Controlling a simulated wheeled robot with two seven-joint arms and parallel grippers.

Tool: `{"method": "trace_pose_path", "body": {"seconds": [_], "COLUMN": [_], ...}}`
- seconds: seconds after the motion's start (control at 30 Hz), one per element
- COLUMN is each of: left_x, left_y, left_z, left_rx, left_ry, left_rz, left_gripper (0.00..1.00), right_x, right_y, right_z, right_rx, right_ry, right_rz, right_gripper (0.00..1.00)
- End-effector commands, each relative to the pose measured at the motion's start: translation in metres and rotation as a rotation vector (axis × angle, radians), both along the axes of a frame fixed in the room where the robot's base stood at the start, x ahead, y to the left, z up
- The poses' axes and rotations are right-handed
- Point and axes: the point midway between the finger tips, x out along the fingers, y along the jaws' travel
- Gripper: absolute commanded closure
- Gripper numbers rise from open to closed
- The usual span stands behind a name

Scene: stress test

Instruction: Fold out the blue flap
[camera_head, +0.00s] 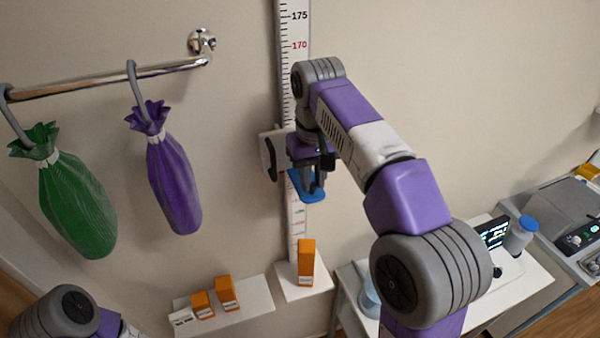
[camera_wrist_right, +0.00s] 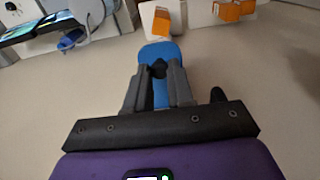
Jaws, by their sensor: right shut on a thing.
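The blue flap (camera_head: 307,188) sits at the height scale on the wall, in the middle of the head view. It also shows in the right wrist view (camera_wrist_right: 160,52), reaching out past the fingertips. My right gripper (camera_head: 316,188) is at the flap, with its fingers (camera_wrist_right: 159,72) shut on it. The gripper hides part of the flap and its hinge side. The white slider (camera_head: 268,150) with a dark handle is beside the gripper on the scale (camera_head: 296,30). Of my left arm only a grey joint and purple link show at the lower left; its gripper is out of view.
A green bag (camera_head: 70,200) and a purple bag (camera_head: 174,185) hang from a chrome rail (camera_head: 110,76) at left. Orange boxes (camera_head: 306,262) (camera_head: 226,292) stand on white ledges below. A side table (camera_head: 510,285) with devices is at right. The wall around the scale is clear.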

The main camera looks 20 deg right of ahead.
Motion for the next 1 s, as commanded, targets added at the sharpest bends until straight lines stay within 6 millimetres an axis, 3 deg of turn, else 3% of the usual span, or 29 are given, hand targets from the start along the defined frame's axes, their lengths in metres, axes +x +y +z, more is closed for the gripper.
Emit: {"method": "trace_pose_path", "body": {"seconds": [0.6,0.63,0.77,1.0], "left_x": [-0.0001,-0.0001,-0.0001,-0.0001], "left_y": [0.0001,0.0001,0.0001,0.0001], "left_z": [0.0000,0.0000,0.0000,0.0000], "left_rx": [0.000,0.000,0.000,0.000], "left_ry": [0.000,0.000,0.000,0.000], "left_rz": [0.000,0.000,0.000,0.000], "left_gripper": [0.57,0.57,0.57,0.57], "right_x": [-0.0075,-0.0074,-0.0074,-0.0073], "right_y": [-0.0047,-0.0047,-0.0047,-0.0046], "right_z": [0.0022,0.0022,0.0023,0.0025], "right_rx": [-0.001,-0.001,-0.001,0.000], "right_ry": [0.044,0.044,0.043,0.042], "right_rz": [-0.012,-0.012,-0.012,-0.011], "right_gripper": [1.00,0.73,0.53,0.52]}}
